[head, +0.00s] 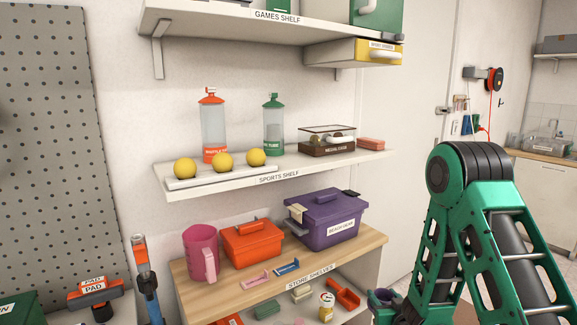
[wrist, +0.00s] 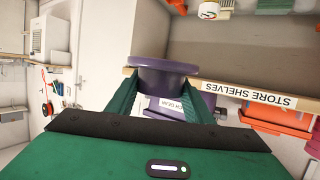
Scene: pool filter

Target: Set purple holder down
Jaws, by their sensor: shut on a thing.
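The purple holder (wrist: 163,72), with a wide round rim and a narrower body, sits between the fingers of my gripper (wrist: 163,88) in the wrist view. The green fingers are shut on it, one on each side. In the head view the holder (head: 382,299) shows small at the bottom, right of the store shelves (head: 312,275). It is in front of the shelf's right end, held in the air. Its lower part is hidden by my arm and the frame edge.
On the wooden store shelf top stand a pink jug (head: 201,254), an orange box (head: 252,243) and a purple beach gear box (head: 325,216). Small pink (head: 257,279) and blue (head: 287,267) items lie in front. The wood right of the blue item looks clear. The sports shelf (head: 280,176) overhangs.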

